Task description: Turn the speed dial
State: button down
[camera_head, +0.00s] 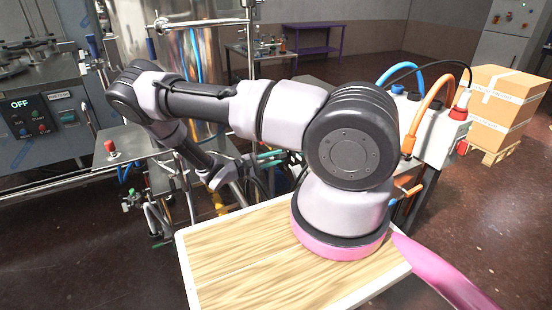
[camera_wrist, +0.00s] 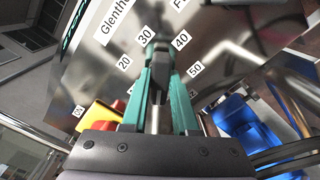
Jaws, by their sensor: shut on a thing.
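The speed dial (camera_wrist: 161,50) is a small dark knob on a shiny metal panel (camera_wrist: 225,35), with white labels 20, 30, 40 and 50 around it. My gripper (camera_wrist: 160,68) has teal fingers that are shut on the knob, one on each side. The knob sits between the 30 and 40 labels, but its exact setting is hard to read. The fingers hide part of the dial. In the head view my arm reaches left and down among the machine parts, and the dial cannot be made out there.
A yellow and red button (camera_wrist: 100,115) sits left of the fingers and a blue part (camera_wrist: 245,125) right of them. In the head view, pipes crowd around the steel tank (camera_head: 200,60). A control box reading OFF (camera_head: 38,118) stands left; cartons (camera_head: 505,108) stand right.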

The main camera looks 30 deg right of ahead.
jog(key=m, duration=0.5)
jog(key=shift+f, duration=0.1)
jog(key=m, duration=0.4)
jog(key=shift+a+f+m, duration=0.1)
jog(key=shift+m, duration=0.3)
jog(key=m, duration=0.4)
jog(key=shift+m, duration=0.3)
jog(key=m, duration=0.5)
jog(key=shift+f, duration=0.1)
jog(key=c, duration=0.7)
grip_release()
jog(key=a, duration=1)
jog(key=shift+s+a, duration=0.15)
jog(key=shift+a, duration=0.25)
